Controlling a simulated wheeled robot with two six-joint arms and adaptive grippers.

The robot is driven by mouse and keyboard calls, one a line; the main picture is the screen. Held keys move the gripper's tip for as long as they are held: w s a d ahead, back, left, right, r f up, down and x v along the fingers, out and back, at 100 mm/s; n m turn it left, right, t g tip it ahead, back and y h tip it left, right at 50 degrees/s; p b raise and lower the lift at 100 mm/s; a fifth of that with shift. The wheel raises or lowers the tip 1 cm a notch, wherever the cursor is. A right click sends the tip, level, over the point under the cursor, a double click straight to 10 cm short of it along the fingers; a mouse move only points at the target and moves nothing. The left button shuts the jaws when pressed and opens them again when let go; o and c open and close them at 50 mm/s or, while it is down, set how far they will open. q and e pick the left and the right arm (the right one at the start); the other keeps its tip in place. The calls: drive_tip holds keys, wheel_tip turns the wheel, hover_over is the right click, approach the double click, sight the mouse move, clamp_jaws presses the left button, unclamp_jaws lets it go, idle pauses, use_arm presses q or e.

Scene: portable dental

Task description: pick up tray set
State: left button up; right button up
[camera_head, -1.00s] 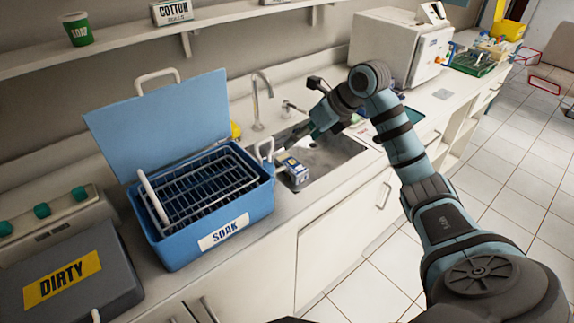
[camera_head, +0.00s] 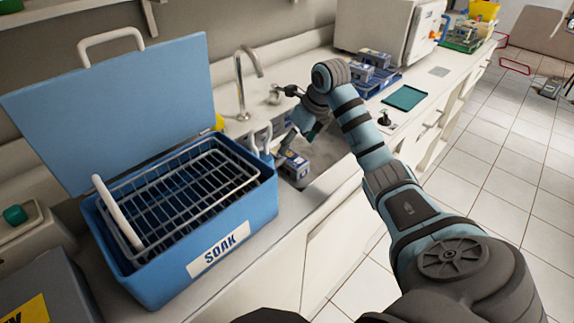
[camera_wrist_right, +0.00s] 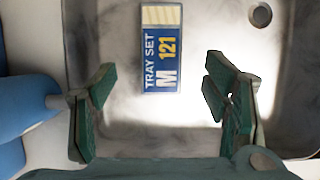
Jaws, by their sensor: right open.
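The tray set (camera_head: 292,166), a small blue and white box, lies in the sink. In the right wrist view the tray set (camera_wrist_right: 161,48) shows its label "TRAY SET M 121" upward. My right gripper (camera_head: 287,140) is over the sink, close to the box, partly hidden by its own wrist. In the right wrist view my right gripper (camera_wrist_right: 158,80) is open, its fingers apart on either side of the box's near end. Nothing is held. My left gripper is out of view.
A blue SOAK tub (camera_head: 262,208) with an open lid and wire basket (camera_head: 175,195) stands left of the sink. The faucet (camera_head: 240,85) rises behind. A blue tray (camera_head: 383,82) with similar boxes and a teal mat (camera_head: 405,97) lie to the right.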

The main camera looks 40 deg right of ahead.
sight(289, 156)
drive_tip(key=b+x, duration=0.1)
drive_tip(key=x, duration=0.6)
drive_tip(key=shift+f, duration=0.4)
drive_tip(key=shift+r, duration=0.15)
drive_tip(key=c, duration=1.6)
